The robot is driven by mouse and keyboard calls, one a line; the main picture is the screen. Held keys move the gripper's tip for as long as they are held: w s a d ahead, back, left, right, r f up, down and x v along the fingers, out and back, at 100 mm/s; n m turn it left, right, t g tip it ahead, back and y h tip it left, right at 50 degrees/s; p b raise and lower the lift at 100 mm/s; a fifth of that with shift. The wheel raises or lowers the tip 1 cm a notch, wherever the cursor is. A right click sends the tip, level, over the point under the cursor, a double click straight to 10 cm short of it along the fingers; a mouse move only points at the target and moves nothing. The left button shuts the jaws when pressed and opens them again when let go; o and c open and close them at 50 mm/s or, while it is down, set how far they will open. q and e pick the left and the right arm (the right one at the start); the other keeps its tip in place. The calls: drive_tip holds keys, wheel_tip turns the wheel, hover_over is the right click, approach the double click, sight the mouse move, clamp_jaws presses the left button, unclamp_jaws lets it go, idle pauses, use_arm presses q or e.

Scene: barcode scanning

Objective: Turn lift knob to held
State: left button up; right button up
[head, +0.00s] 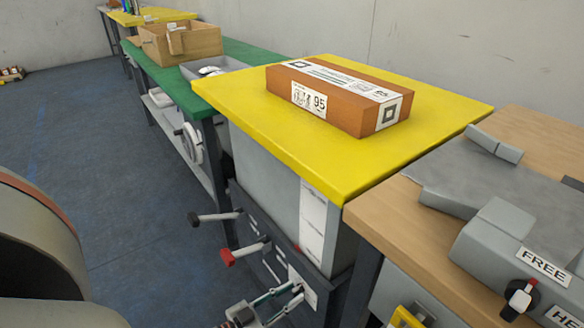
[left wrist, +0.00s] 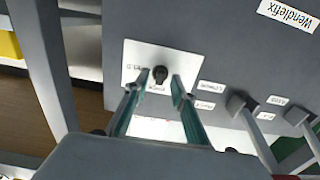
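In the left wrist view a small black knob (left wrist: 160,74) sits on a white plate (left wrist: 190,54) on a grey panel. Small labels beside it appear upside down and are too small to read surely. My left gripper (left wrist: 160,83) is open, with one teal finger on each side of the knob; I cannot tell whether they touch it. In the head view the left gripper (head: 297,291) reaches the lower front panel below the yellow top. Another knob, red and black (head: 519,297), is by a FREE label (head: 543,266) on a grey device. My right gripper is not in view.
A black-tipped lever (head: 213,218) and a red-tipped lever (head: 243,253) stick out near the left gripper. An orange-brown box (head: 340,97) lies on the yellow top (head: 250,112). A green bench (head: 180,87) stands behind. Blue floor (head: 80,130) at left is clear.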

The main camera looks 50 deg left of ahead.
use_arm(q)
drive_tip(key=shift+w, duration=0.35)
clamp_jaws()
